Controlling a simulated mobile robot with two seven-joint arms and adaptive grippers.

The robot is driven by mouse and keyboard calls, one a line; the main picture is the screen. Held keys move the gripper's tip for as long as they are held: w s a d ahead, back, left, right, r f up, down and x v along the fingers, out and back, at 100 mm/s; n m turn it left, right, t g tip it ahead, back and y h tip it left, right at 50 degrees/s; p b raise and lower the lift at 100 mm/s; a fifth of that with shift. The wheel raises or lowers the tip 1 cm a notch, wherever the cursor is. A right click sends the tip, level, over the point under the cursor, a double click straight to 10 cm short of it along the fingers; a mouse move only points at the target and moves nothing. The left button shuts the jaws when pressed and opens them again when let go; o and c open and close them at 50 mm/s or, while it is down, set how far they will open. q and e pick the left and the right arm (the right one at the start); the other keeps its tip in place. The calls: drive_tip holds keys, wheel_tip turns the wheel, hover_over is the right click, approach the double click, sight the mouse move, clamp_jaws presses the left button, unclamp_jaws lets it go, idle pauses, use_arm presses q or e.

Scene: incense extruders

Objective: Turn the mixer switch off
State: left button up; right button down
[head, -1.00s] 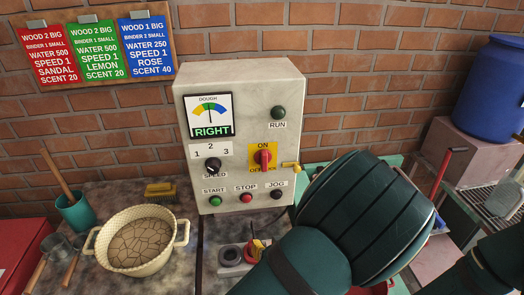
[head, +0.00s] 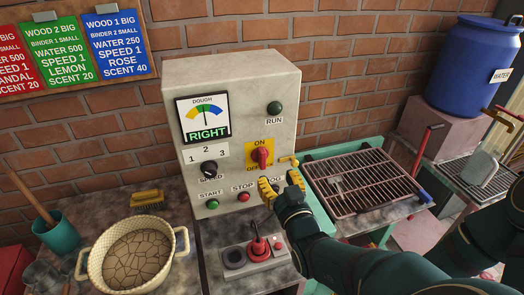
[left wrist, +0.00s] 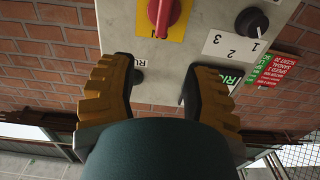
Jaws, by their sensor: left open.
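The mixer switch (head: 262,157) is a red rotary knob on a yellow ON/OFF plate, on the front of the pale control box (head: 240,95). Its grip stands upright, towards ON. My left gripper (head: 281,186) is open and empty, low in front of the panel, below and right of the switch. It hides part of the JOG button area. In the left wrist view the panel appears upside down, with the red switch (left wrist: 165,14) at the top edge, beyond the spread yellow fingertips (left wrist: 158,88). I see no contact with the switch. My right gripper is not in view.
The speed dial (head: 209,168) and the start (head: 213,204) and stop (head: 243,197) buttons are close by. A pot (head: 128,222) stands left, a wire rack (head: 362,181) right.

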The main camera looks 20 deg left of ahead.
sight(264, 154)
use_arm(q)
drive_tip(key=x, duration=1.1)
drive_tip(key=shift+w+a, duration=0.25)
drive_tip(key=shift+a, duration=0.05)
drive_tip(key=shift+c, duration=0.4)
clamp_jaws()
